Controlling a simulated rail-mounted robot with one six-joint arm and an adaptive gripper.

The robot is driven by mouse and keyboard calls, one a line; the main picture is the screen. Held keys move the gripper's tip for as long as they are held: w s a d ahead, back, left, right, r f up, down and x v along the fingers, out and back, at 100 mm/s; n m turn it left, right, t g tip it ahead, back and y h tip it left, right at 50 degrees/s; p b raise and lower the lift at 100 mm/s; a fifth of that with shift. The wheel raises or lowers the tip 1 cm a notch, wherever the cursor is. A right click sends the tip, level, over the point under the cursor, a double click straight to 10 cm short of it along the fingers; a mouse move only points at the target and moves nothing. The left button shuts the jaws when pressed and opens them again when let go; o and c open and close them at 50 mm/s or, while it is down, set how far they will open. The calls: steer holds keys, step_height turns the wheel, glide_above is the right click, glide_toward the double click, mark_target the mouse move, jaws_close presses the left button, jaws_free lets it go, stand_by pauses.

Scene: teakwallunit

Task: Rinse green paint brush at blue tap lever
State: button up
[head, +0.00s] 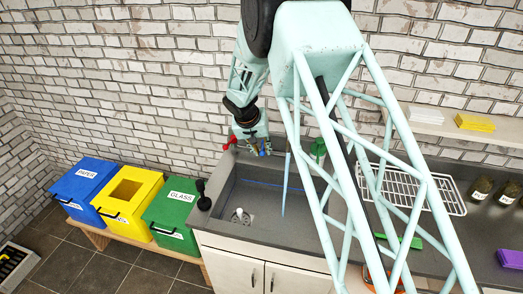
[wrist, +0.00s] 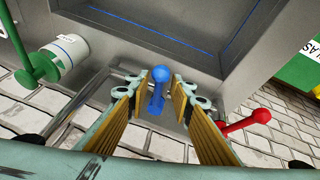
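The blue tap lever (wrist: 157,90) stands between the two fingers of my gripper (wrist: 157,100) in the wrist view. The fingers are spread, with visible gaps on both sides of the lever. In the head view my gripper (head: 264,147) is low at the wall behind the sink (head: 228,212), by the taps. A green item (head: 400,241) lies on the counter, partly behind my arm. A thin blue upright streak (head: 284,190) shows over the sink; I cannot tell if it is water.
A red lever (wrist: 250,121) is close beside my gripper. A wire rack (head: 410,187) and dark jars (head: 480,188) are on the counter. Blue, yellow and green bins (head: 170,215) stand left.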

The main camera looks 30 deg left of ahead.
steer(key=shift+r, duration=0.1)
steer(key=v, duration=1.1)
steer(key=shift+s+r, duration=0.2)
steer(key=shift+r, duration=0.15)
stand_by(0.4)
